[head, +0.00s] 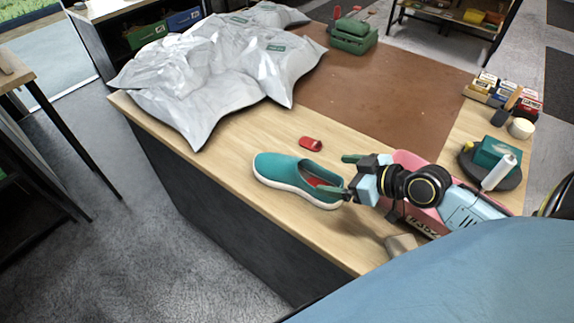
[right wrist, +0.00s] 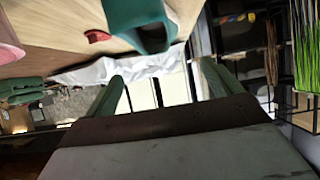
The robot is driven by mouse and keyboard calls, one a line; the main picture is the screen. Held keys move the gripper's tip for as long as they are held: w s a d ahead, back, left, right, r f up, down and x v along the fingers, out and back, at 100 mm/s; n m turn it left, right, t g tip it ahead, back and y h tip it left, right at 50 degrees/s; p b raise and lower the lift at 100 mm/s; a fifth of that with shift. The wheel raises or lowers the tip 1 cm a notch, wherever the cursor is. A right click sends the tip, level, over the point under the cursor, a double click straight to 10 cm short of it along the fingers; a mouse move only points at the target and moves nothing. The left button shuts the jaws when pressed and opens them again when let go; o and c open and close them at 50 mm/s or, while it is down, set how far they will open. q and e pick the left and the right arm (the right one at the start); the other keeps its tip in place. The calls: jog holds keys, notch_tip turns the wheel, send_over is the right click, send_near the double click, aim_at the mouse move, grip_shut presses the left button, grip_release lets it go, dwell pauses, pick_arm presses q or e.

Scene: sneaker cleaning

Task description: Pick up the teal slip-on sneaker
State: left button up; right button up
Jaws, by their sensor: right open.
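The teal slip-on sneaker (head: 283,170) with a white sole and red inside sits upright on the wooden table near its front edge, toe to the left. My right gripper (head: 344,174) is open and empty at the heel end. One green finger overlaps the heel in the head view; I cannot tell whether it touches. In the right wrist view the sneaker (right wrist: 140,22) shows at the top, beyond the two spread fingers (right wrist: 158,85), not between them. My left gripper is not in view.
A small red object (head: 311,143) lies just behind the sneaker. Grey plastic bags (head: 215,65) cover the table's left. A pink bin (head: 408,158) stands by my right arm. A green toolbox (head: 352,38), small boxes (head: 528,105) and a dark round tray (head: 480,178) are farther off. The brown mat (head: 390,95) is mostly clear.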

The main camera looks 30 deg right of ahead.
aim_at(302, 168)
jog(key=x, duration=0.6)
jog(key=shift+w+a+f, duration=0.1)
jog(key=shift+w, duration=0.25)
jog(key=shift+w+a+f, duration=0.15)
jog(key=shift+w+f, duration=0.05)
jog(key=shift+w, duration=0.1)
jog(key=shift+w+f, duration=0.25)
jog(key=shift+w, duration=0.05)
jog(key=x, duration=0.3)
jog(key=shift+w+f+p, duration=0.2)
jog(key=shift+w+p, duration=0.05)
jog(key=shift+p, duration=0.05)
jog(key=shift+w+f, duration=0.25)
jog(key=shift+w, duration=0.1)
jog(key=c, duration=0.4)
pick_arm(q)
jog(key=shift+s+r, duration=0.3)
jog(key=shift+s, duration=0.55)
pick_arm(e)
jog(key=c, duration=0.9)
